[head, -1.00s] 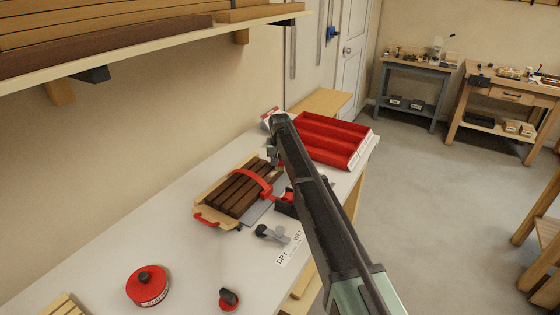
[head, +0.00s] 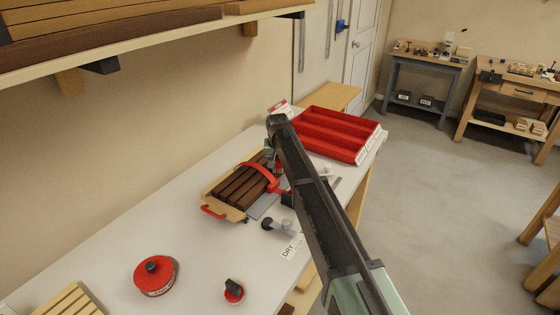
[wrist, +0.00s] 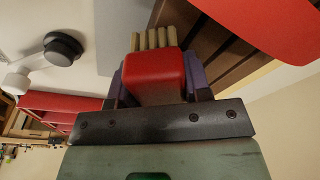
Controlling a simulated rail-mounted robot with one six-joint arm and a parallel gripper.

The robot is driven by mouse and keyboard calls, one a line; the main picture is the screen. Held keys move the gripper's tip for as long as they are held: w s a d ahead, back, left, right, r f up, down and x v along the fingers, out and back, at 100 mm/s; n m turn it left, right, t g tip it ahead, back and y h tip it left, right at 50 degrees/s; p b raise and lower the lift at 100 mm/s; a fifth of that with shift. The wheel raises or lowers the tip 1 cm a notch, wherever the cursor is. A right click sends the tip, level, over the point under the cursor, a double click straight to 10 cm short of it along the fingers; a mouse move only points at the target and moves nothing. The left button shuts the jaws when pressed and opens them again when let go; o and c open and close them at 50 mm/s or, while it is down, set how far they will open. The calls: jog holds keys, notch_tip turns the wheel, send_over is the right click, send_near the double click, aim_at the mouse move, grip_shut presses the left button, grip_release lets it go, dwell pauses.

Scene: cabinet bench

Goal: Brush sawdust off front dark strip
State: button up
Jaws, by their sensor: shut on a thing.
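My gripper (wrist: 154,80) is shut on a red-handled brush (wrist: 155,68) with pale bristles (wrist: 153,38). In the head view my arm hides most of the gripper and brush. Several dark wooden strips (head: 238,188) lie side by side on a pale wooden board (head: 212,197), with a red band (head: 256,169) arching across them. In the wrist view the dark strips (wrist: 232,68) are right beside the bristles, and the red band (wrist: 275,25) is at upper right. I cannot tell whether the bristles touch a strip. Sawdust is too small to make out.
A red compartment tray (head: 335,135) stands at the bench's far end. A dark-knobbed grey fixture (head: 270,224) sits in front of the board, near a DRY label (head: 290,250). A red round tin (head: 155,277) and a small red-based knob (head: 234,291) are nearer. A shelf (head: 150,47) overhangs the left.

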jog(key=shift+s+a, duration=0.3)
jog(key=shift+s, duration=0.2)
jog(key=shift+s+a, duration=0.25)
jog(key=shift+s, duration=0.25)
jog(key=shift+w+r+p, duration=0.1)
jog(key=shift+r+p, duration=0.4)
jog(key=shift+p, duration=0.05)
notch_tip(320, 180, up, 5)
jog(key=p, duration=0.4)
jog(key=shift+p, duration=0.4)
notch_tip(320, 180, up, 3)
jog(key=p, duration=0.3)
jog(key=shift+r, duration=0.1)
